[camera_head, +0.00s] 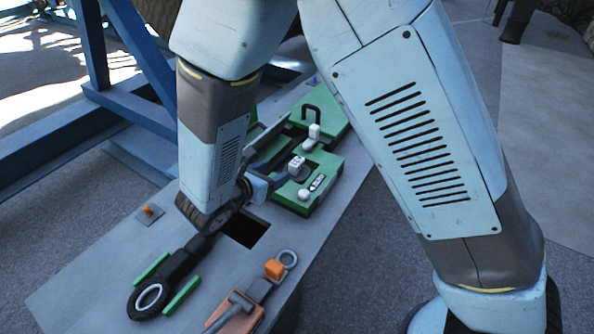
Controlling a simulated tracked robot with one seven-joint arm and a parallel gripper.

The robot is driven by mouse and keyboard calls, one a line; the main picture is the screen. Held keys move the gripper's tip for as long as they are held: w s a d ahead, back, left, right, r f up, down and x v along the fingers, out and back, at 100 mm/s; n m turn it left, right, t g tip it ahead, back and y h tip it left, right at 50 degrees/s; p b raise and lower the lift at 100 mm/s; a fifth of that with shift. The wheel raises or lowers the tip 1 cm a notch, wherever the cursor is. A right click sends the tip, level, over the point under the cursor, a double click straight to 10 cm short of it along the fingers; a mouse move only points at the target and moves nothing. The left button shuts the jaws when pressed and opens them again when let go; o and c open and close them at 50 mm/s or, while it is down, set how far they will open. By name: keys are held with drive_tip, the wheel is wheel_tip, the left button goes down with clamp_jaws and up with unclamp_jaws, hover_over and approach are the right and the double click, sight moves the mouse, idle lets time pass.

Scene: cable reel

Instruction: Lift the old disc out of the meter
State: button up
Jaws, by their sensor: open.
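A black housing (163,284) with a round end lies on the grey bench top at lower left, between two green strips. A pale ring (150,298), which looks like a disc, sits in its round end. I cannot tell for certain that this is the meter. My gripper (279,152) is beyond my wrist, over the green case. Its dark fingers are apart and point up and right, with nothing seen between them. My wrist partly hides the gripper and the middle of the bench. The gripper is well away from the pale ring.
An open green case (325,160) holds small white parts. A dark square opening (246,228) is in the bench top (90,265). A blue frame (135,105) stands behind.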

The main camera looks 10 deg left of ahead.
sight(293, 165)
drive_tip(key=x, duration=0.8)
drive_tip(key=shift+w+d+f, duration=0.1)
drive_tip(key=shift+f, duration=0.05)
drive_tip(key=shift+f+x, duration=0.15)
drive_tip(key=shift+x, duration=1.15)
drive_tip(key=shift+f+x, duration=0.15)
drive_tip(key=shift+x, duration=1.15)
clamp_jaws()
